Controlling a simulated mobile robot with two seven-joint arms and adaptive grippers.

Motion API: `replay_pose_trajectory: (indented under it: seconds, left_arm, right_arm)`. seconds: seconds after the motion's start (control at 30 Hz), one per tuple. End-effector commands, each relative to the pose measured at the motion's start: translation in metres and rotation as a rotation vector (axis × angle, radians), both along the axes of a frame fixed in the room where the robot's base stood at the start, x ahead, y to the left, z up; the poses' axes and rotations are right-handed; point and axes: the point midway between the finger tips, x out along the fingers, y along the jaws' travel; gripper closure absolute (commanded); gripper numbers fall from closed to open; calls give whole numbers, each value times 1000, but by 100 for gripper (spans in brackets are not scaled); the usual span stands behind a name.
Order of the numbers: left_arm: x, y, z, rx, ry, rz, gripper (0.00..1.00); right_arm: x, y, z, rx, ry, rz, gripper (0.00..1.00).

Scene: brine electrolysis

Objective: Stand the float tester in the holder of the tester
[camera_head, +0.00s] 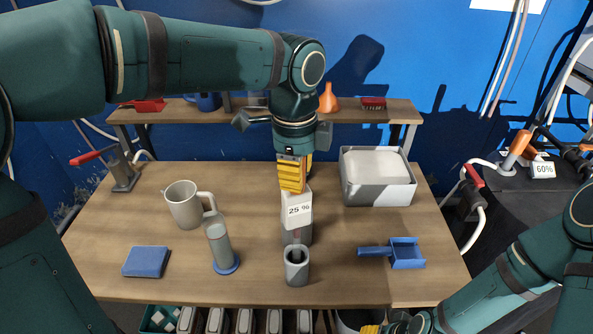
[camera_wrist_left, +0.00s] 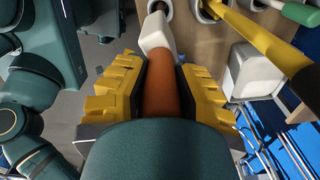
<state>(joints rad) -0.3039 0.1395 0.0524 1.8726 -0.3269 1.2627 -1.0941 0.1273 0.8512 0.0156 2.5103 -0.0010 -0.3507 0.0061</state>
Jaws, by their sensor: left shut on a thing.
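My left gripper (camera_head: 293,178) points down over the middle of the table, its yellow fingers shut on the float tester. The tester has an orange handle (camera_wrist_left: 160,90) between the fingers and a white head (camera_head: 298,198) with a "25 %" label. The white head also shows in the left wrist view (camera_wrist_left: 156,36). A grey cup-like holder (camera_head: 297,274) with a dark opening stands just in front, near the table edge. A grey part shows directly below the head; I cannot tell whether the tester touches it. My right gripper (camera_head: 385,328) is mostly cut off at the bottom edge.
A beige mug (camera_head: 184,206), a clear cylinder on a blue foot (camera_head: 219,247) and a blue block (camera_head: 147,262) are at left. A grey bin with a white heap (camera_head: 378,188) and a blue scoop (camera_head: 405,254) are at right. A shelf (camera_head: 235,113) runs behind the table.

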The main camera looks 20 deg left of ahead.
Motion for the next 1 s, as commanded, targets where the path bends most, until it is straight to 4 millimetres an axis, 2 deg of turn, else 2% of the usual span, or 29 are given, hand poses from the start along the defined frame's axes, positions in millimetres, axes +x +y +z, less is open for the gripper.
replay_pose_trajectory:
  seconds: [0.03,0.07,0.1,0.13,0.43,0.57,0.67,1.0]
  left_arm:
    - [0,0,0,0,-1,0,100]
    - [0,0,0,0,-1,0,64]
    - [0,0,0,0,-1,0,50]
    - [0,0,0,0,-1,0,45]
    - [0,0,1,0,0,0,45]
    - [1,0,9,-1,-2,0,45]
    - [1,0,24,-2,-4,0,45]
    - [1,2,92,-1,-4,-1,45]
  right_arm:
    - [0,0,0,0,0,0,53]
    - [0,0,0,0,0,0,53]
    - [0,0,0,0,0,0,53]
    - [0,0,0,0,0,0,53]
    - [0,0,0,0,0,0,53]
    - [0,0,0,0,0,0,53]
    - [0,0,0,0,0,0,53]
    - [0,0,0,0,0,0,53]
